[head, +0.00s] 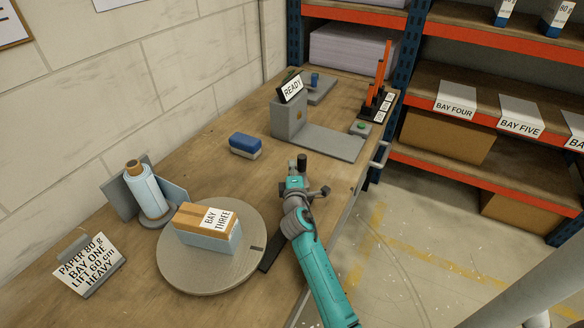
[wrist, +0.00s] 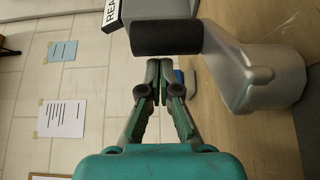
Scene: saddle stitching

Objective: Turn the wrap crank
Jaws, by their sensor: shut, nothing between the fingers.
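The wrap crank (wrist: 250,80) shows in the wrist view as a silver arm and round hub with a black cylindrical handle (wrist: 166,38). In the head view the black handle (head: 302,161) stands upright at the bench's front side, and my arm hides much of the crank. My gripper (wrist: 160,64) is shut and empty, with its fingertips close to the handle's side; I cannot tell whether they touch it. In the head view my gripper (head: 295,181) is just on the near side of the handle. The round turntable (head: 175,274) is left of my arm and bears a wrapped box (head: 205,240) labelled BAY THREE.
A film roll (head: 146,190) stands behind the turntable. A blue and grey block (head: 245,145) lies on the wooden bench (head: 190,150). A grey machine (head: 290,118) with a READY sign is beyond the handle. Shelves (head: 480,105) stand at the right, across clear floor.

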